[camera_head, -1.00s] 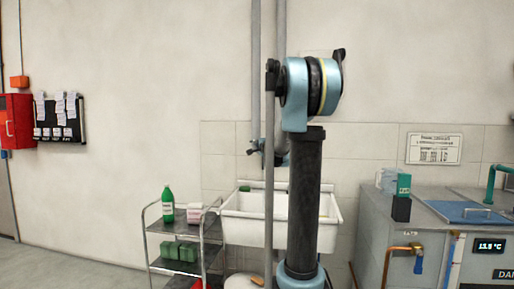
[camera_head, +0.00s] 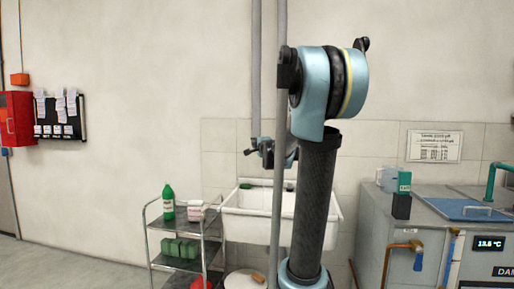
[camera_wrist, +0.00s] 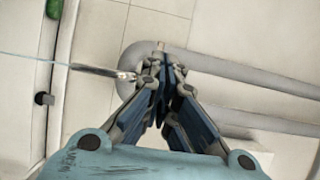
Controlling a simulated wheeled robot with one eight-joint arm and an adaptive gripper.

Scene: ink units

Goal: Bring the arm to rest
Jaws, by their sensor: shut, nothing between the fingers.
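My arm (camera_head: 318,200) rises in the middle of the head view, with a dark upright link and a blue and black elbow joint at the top. The upright link tilts slightly to the right. My gripper (camera_wrist: 158,68) shows in the wrist view with its dark, jointed fingers drawn together at the tips. It is shut and empty. In the head view, a small blue and dark part of my arm shows behind the thin grey upright, but the fingers cannot be made out there.
A white sink (camera_head: 247,226) stands behind my arm against the tiled wall. A metal trolley (camera_head: 186,266) with a green bottle (camera_head: 168,202) is to its left. A grey tank unit (camera_head: 432,243) with a blue lid is at right. Grey pipes (camera_wrist: 262,80) cross the wrist view near the fingertips.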

